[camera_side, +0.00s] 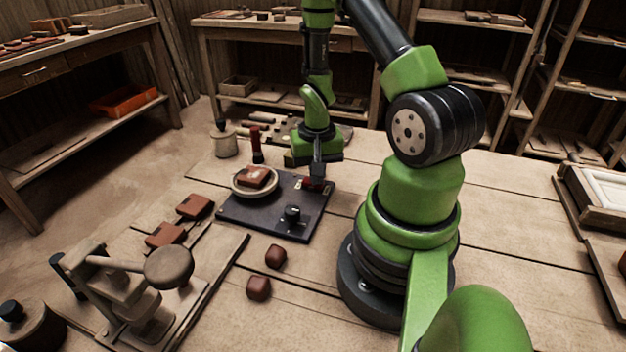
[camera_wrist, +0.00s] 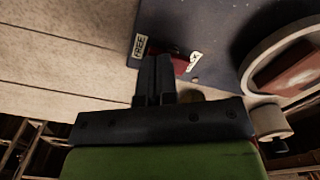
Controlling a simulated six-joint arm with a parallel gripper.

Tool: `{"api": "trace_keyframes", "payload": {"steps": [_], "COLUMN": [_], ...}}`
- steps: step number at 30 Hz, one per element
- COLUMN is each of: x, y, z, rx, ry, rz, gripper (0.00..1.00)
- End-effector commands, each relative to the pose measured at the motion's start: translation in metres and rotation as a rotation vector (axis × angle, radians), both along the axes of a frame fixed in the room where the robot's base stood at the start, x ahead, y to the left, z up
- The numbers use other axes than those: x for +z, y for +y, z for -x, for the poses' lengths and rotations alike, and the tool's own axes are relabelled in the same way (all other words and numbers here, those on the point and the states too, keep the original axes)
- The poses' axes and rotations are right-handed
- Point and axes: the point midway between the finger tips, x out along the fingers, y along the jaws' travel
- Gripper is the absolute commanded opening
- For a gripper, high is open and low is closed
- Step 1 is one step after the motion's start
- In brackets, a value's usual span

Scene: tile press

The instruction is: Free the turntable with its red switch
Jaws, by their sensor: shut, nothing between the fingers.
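The red switch (camera_side: 309,183) sits at the far right of the dark base plate (camera_side: 262,218). In the wrist view the red switch (camera_wrist: 181,63) lies between a FREE label (camera_wrist: 140,46) and a LOCK label (camera_wrist: 194,61). My gripper (camera_side: 318,174) is shut and empty, pointing down at the switch. In the wrist view its fingertips (camera_wrist: 155,60) overlap the FREE side and hide part of the switch; I cannot tell whether they touch it or which way it is set. The round turntable (camera_side: 239,190) carries a red-brown tile (camera_side: 254,176); the turntable rim also shows in the wrist view (camera_wrist: 252,76).
A black knob (camera_side: 292,213) stands on the plate's near part. A red-handled tool (camera_side: 257,145) and a pale jar (camera_side: 223,140) stand behind. A wooden press (camera_side: 135,290) is front left, with loose tiles (camera_side: 195,207) and brown lumps (camera_side: 276,256) nearby. The bench right of my arm is mostly clear.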

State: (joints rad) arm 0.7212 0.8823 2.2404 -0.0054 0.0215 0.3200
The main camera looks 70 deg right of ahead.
Motion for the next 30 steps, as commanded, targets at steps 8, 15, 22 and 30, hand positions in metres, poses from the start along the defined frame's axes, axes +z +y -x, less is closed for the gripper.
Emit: {"api": "trace_keyframes", "payload": {"steps": [8, 15, 22, 30], "x": [0.014, 0.034, 0.054, 0.07], "y": [-0.001, -0.001, 0.0, 0.0], "z": [-0.001, -0.001, 0.0, 0.0], "rx": [0.0, 0.0, 0.0, 0.0], "ry": [-0.002, -0.002, -0.002, -0.001], "rz": [0.002, 0.002, 0.002, 0.001], "gripper": [0.0, 0.0, 0.0, 0.0]}}
